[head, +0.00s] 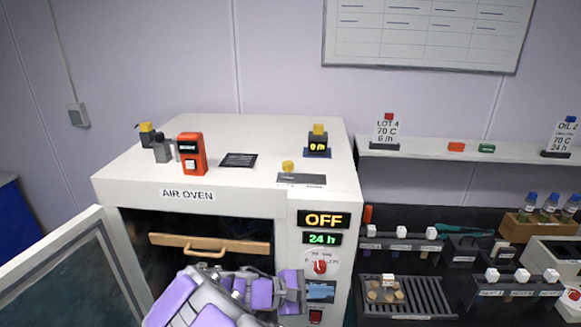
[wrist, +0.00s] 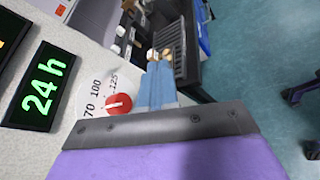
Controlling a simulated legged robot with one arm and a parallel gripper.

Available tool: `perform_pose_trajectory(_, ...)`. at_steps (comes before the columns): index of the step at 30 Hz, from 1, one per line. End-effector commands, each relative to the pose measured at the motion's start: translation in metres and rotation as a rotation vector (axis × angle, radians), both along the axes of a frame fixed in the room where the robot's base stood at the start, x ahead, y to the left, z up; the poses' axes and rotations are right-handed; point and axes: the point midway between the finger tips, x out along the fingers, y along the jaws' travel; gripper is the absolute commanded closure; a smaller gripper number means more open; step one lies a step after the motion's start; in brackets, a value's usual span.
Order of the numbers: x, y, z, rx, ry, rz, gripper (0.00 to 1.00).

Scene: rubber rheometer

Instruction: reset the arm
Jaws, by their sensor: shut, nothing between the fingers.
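My gripper (head: 297,290), purple and grey, is in front of the air oven's control panel, low in the head view, just below and left of the red dial (head: 320,267). It is shut and holds nothing. In the wrist view its purple body with a dark grey edge (wrist: 160,128) fills the bottom and hides part of the panel; the red dial (wrist: 118,105) is just above that edge. The air oven (head: 345,178) is white, its display (head: 323,219) reads OFF and the one below reads 24 h. I cannot tell whether my gripper touches the panel.
The oven door (head: 65,265) stands open at the left. A wooden-fronted tray with a handle (head: 210,246) is inside. A slotted black rack (head: 405,297) and small sample racks sit on the dark bench at right. A shelf (head: 460,150) hangs above. Open floor (wrist: 270,60) shows in the wrist view.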

Motion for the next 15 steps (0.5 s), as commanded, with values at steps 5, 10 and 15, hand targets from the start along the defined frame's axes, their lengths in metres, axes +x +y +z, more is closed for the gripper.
perform_pose_trajectory(5,-0.042,-0.062,0.03,0.146,-0.072,-0.231,1.0)
perform_pose_trajectory(10,-0.09,-0.102,0.045,0.292,-0.131,-0.431,1.0)
perform_pose_trajectory(15,-0.141,-0.124,0.052,0.444,-0.188,-0.616,1.0)
